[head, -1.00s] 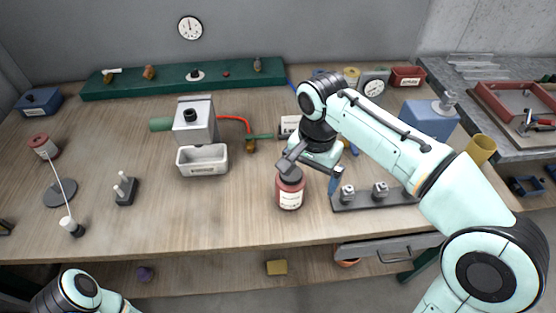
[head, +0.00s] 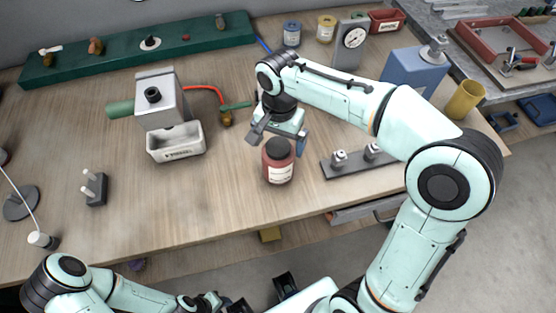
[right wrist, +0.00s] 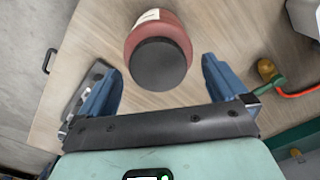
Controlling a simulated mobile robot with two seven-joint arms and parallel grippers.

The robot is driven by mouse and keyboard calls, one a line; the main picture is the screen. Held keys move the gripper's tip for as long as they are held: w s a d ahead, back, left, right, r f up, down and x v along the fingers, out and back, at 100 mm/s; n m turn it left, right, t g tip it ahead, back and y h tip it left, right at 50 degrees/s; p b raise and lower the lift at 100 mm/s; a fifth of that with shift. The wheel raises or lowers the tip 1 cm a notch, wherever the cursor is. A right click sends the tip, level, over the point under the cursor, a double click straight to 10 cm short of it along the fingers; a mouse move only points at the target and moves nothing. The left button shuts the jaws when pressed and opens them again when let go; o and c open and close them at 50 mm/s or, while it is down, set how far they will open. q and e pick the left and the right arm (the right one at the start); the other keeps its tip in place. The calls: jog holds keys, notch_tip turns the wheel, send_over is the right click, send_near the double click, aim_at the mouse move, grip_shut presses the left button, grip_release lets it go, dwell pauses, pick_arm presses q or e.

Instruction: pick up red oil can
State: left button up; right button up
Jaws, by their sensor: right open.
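The red oil can (head: 279,166) is a round red bottle with a black cap and a pale label. It stands upright near the front edge of the workbench. My right gripper (head: 277,141) is open just behind and above it. In the right wrist view the can (right wrist: 158,50) shows ahead, between the spread blue fingers of the right gripper (right wrist: 160,72), with a gap on both sides. My left arm enters at the bottom left of the head view; its jaw state is unclear.
A grey machine with a white tray (head: 176,145) stands left of the can. A dark rail with metal fittings (head: 346,166) lies close on the right. A blue canister (head: 414,70) and yellow cup (head: 465,100) stand farther right. Bare bench lies left of the can.

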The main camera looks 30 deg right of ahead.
jog(key=f, duration=0.4)
jog(key=shift+s+a, duration=0.2)
jog(key=shift+s, duration=0.1)
jog(key=shift+w+f, duration=0.1)
jog(key=shift+f, duration=0.35)
jog(key=c, duration=1)
pick_arm(q)
jog(key=shift+s+f, duration=0.1)
jog(key=shift+f, duration=0.2)
pick_arm(e)
jog(key=shift+r, duration=0.15)
pick_arm(q)
jog(key=w+r+p, duration=0.2)
jog(key=r, duration=0.1)
jog(key=w+r+p, duration=0.1)
jog(key=r, duration=0.1)
pick_arm(e)
notch_tip(320, 180, up, 20)
jog(key=shift+f, duration=0.1)
